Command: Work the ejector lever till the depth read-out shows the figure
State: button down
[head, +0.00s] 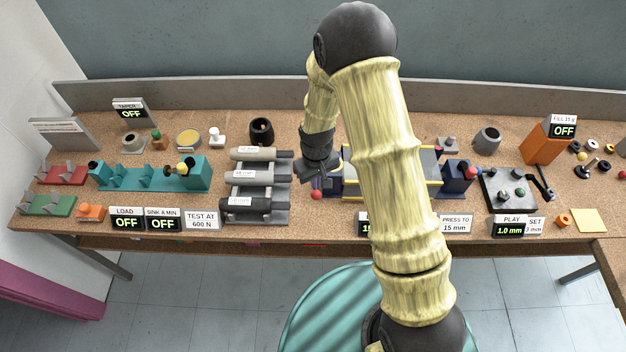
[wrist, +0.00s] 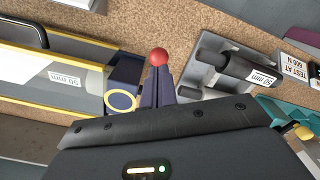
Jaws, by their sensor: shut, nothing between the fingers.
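A blue device with a yellow-edged clear cover (head: 350,188) stands mid-bench, partly behind my arm. My gripper (head: 317,186) is shut and empty, pointing down. A dark read-out (head: 364,226) is mostly behind my arm; its visible digits look like 15. A card (head: 456,224) says PRESS TO 15 mm.
A grey rack of labelled cylinders (head: 255,215) stands close left of my gripper. A teal fixture (head: 150,177) is farther left.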

jog(key=shift+r+p, duration=0.65)
jog(key=shift+r, duration=0.55)
jog(key=shift+d+r, duration=0.1)
jog(key=shift+r, duration=0.05)
jog(key=s+d+r+m+t+b, duration=0.2)
jog(key=s+d+r+m, duration=0.3)
jog(key=s+d+r, duration=0.7)
notch_tip(320, 180, up, 4)
jog(key=shift+s+d+r+m+t, duration=0.2)
jog(key=shift+s+d+m+t, duration=0.1)
jog(key=shift+d, duration=0.4)
jog(key=shift+w, duration=0.1)
dwell(1.2)
